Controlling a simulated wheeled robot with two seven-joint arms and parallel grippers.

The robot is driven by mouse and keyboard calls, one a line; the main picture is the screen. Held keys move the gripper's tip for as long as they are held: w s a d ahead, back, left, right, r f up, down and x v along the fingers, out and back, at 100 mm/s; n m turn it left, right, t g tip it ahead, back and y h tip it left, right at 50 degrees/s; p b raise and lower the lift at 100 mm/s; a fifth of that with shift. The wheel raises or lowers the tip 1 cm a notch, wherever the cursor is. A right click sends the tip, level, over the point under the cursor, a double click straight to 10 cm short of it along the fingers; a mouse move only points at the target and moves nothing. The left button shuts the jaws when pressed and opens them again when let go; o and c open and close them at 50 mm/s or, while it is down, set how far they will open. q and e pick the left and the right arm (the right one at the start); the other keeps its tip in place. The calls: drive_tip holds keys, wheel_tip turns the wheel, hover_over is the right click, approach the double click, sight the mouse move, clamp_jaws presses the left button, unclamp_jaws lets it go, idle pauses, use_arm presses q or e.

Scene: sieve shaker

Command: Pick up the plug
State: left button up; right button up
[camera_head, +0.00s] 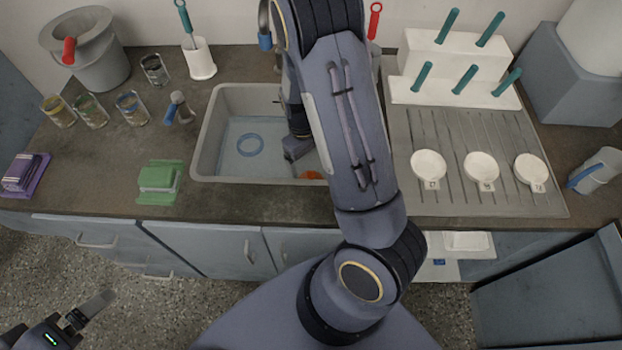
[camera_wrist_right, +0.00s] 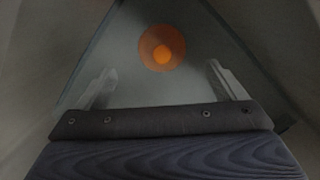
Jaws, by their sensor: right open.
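An orange round plug (camera_wrist_right: 162,48) with a lighter raised middle lies on the sink floor in the right wrist view, beyond my fingertips and roughly centred between them. In the head view part of the orange plug (camera_head: 311,175) shows near the front wall of the sink (camera_head: 208,150), partly hidden by my right arm. My right gripper (camera_wrist_right: 162,85) is open and empty, its two fingers wide apart. In the head view the right gripper (camera_head: 297,150) is down inside the sink, its fingers not clear. My left gripper (camera_head: 88,312) is low at the left, away from the counter.
A blue ring (camera_head: 250,145) lies in the sink. The sink walls stand close around my right gripper. A tap (camera_head: 264,25) is behind it.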

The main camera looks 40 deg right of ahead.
sight(311, 174)
drive_tip(key=f, duration=0.4)
drive_tip(key=s+f, duration=0.1)
drive_tip(key=f, duration=0.2)
drive_tip(key=shift+s+f, duration=0.1)
drive_tip(key=shift+c, duration=0.4)
drive_tip(key=c, duration=1)
